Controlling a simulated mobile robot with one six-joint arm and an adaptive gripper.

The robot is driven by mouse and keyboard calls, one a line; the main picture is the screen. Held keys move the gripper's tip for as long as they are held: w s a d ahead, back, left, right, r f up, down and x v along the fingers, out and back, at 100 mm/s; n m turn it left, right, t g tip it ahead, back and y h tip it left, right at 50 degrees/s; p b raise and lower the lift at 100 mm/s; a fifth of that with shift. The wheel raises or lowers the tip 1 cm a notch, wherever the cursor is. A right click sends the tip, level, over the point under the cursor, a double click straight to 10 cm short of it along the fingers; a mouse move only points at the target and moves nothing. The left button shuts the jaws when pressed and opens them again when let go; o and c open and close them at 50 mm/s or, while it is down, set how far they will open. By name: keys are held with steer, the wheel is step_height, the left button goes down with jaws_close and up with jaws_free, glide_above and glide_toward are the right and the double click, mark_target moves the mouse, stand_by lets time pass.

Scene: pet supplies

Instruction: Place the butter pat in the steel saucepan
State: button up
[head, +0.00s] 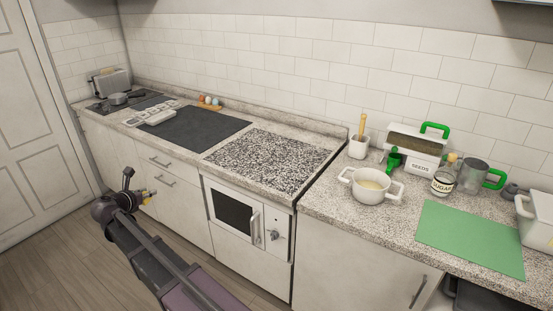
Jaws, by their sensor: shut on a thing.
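My gripper (143,196) is at the lower left, in front of the counter and over the floor side. It is shut on a small yellow piece, which looks like the butter pat (149,193); the dark fingers hide part of it. A grey metal saucepan (118,99), which looks like the steel saucepan, stands on the dark surface at the far left end of the counter. My gripper is in front of the saucepan and apart from it. The inside of the saucepan is too small to make out.
A toaster (110,82) stands behind the saucepan. A white egg carton (152,114) and a dark mat (198,133) lie right of it. A white two-handled pot (370,188), seeds box (416,148), sugar jar (442,184) and green mat (470,238) are at right. The speckled hob surface (268,160) is clear.

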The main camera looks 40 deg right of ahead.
steer(key=shift+s, duration=0.3)
steer(key=shift+d, duration=0.15)
stand_by(0.3)
